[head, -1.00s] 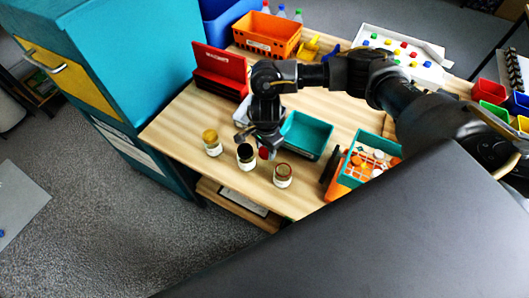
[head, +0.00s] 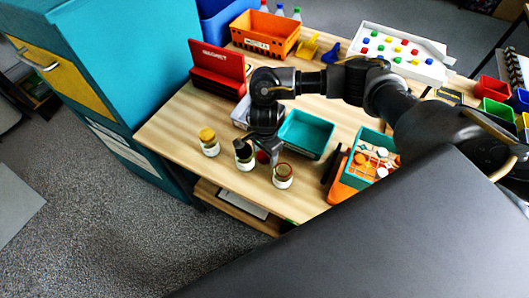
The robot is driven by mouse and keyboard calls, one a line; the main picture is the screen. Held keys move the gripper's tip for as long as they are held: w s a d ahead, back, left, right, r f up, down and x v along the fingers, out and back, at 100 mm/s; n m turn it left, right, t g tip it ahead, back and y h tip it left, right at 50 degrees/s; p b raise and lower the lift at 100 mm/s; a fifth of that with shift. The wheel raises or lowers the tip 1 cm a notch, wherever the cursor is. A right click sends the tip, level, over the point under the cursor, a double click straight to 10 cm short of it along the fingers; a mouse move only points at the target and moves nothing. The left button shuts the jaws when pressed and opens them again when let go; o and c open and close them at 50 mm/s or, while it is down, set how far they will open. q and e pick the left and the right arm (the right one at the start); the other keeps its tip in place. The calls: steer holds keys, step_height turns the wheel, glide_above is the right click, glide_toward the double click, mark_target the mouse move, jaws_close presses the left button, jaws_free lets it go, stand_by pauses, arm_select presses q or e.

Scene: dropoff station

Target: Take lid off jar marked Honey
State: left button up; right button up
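Jars stand near the table's front left edge: one with a yellow lid (head: 207,135), one with a dark top (head: 243,152) and one with a brown-red lid (head: 283,171). Their labels are too small to read, so I cannot tell which is marked Honey. A small red round thing (head: 263,157), perhaps another jar's lid, shows under my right gripper (head: 260,152). My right gripper points down among the jars, its fingers seemingly apart with the red thing between them. Contact is unclear. My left gripper is not in view.
A teal tray (head: 327,143) is right of my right gripper. An orange bin (head: 293,30), a red box (head: 207,76) and a white tray with coloured pieces (head: 440,69) stand farther back. A teal crate (head: 353,180) is at the right. Bare wood lies left of the jars.

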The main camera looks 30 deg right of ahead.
mark_target(265, 155)
steer(key=shift+r, duration=0.15)
steer(key=shift+r+p, duration=0.25)
steer(key=shift+p, duration=0.1)
step_height(265, 155, up, 12)
steer(key=b, duration=0.2)
steer(key=shift+f, duration=0.2)
